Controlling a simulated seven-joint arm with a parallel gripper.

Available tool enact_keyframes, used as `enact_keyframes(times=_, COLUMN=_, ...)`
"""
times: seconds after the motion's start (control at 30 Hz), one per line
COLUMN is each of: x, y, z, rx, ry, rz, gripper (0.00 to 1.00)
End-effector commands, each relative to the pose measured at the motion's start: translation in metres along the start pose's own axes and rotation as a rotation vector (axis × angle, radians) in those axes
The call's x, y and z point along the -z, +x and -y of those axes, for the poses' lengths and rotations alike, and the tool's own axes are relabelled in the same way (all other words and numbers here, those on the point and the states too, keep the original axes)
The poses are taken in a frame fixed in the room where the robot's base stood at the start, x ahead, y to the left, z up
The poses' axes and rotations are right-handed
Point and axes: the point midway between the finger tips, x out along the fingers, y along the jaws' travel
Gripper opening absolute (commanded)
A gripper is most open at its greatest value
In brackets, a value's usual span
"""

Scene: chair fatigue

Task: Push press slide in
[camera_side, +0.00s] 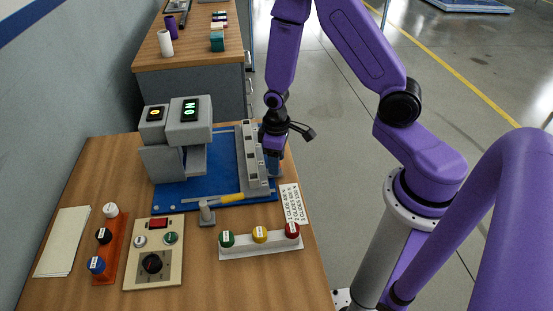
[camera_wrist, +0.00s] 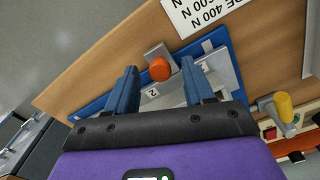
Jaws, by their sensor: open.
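The press (camera_side: 172,135) is a grey machine with two lit displays, on a blue baseplate (camera_side: 222,160). A long grey slotted block (camera_side: 251,160) stands along the plate's right side. My gripper (camera_side: 274,165) points down at the right side of this block, fingers apart. In the wrist view, my gripper (camera_wrist: 160,78) is open, with an orange knob (camera_wrist: 160,68) on a grey bracket between its blue fingertips. A grey slide part with a label 2 (camera_wrist: 152,92) lies just below the knob, partly hidden by my gripper. I cannot tell whether a finger touches anything.
A yellow-handled lever (camera_side: 231,198) lies in front of the press. Nearer are a strip of green, yellow and red buttons (camera_side: 260,241), a dial panel (camera_side: 153,252), an orange button strip (camera_side: 110,248) and papers (camera_side: 62,242). A printed force card (camera_side: 294,204) lies near the right table edge.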

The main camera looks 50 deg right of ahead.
Motion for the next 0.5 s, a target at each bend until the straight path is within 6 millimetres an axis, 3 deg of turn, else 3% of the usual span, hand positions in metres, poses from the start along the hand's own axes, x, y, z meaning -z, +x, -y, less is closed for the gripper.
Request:
enact_keyframes(times=0.33, x=0.0002, y=0.0025, z=0.0000, rx=0.000, ry=0.000, rz=-0.001, gripper=0.53)
enact_keyframes(times=0.5, x=0.0002, y=0.0024, z=0.0000, rx=0.000, ry=0.000, rz=-0.001, gripper=0.00)
